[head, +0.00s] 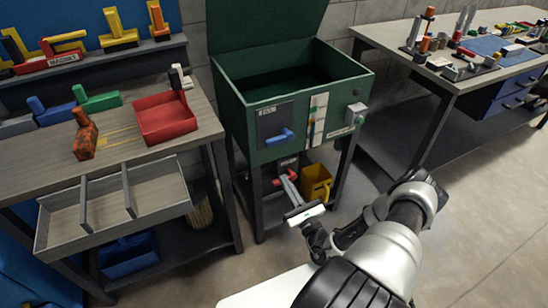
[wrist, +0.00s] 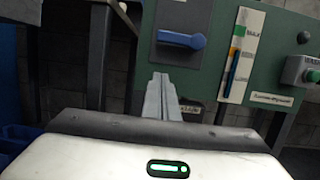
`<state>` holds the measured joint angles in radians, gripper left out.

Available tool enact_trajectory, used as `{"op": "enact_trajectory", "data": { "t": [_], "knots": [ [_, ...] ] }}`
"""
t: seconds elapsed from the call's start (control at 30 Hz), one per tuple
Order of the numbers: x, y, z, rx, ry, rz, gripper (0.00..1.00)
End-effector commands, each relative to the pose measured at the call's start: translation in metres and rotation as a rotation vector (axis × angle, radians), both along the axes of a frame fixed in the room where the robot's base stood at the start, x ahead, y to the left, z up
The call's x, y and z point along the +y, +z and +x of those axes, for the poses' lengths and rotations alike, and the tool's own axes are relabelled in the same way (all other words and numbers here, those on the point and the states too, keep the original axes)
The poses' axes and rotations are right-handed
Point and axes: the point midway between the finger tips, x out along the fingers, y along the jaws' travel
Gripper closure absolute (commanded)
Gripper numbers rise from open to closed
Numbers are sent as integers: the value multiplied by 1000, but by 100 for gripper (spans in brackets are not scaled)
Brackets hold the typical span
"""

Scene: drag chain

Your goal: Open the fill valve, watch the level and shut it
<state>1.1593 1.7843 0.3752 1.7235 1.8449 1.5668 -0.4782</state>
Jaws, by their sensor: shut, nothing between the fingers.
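The green tank (head: 245,130) stands in the middle of the head view with its lid up. On its front is a dark plate marked FILL with a blue lever handle (head: 279,136), lying near level; it also shows in the wrist view (wrist: 182,40). Right of it is the level gauge (head: 317,118), with a green mark and an orange strip; it also shows in the wrist view (wrist: 240,55). My gripper (head: 285,178) is shut and empty. Its fingertips (wrist: 160,76) appear below the blue handle, apart from it.
A red handle (head: 277,182) sits under the tank, partly behind my fingers. A yellow jug (head: 317,182) stands beside it. A workbench with a red tray (head: 165,117) is left; another bench (head: 385,38) is right.

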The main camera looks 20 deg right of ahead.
Motion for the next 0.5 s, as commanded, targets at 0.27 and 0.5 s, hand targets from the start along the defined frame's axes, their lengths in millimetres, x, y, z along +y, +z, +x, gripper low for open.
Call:
{"op": "enact_trajectory", "data": {
  "t": [0.27, 0.5],
  "knots": [
    [-4, -8, -3, 5, -33, 15, 100],
    [-4, -7, 1, 5, -30, 15, 100]
  ]
}}
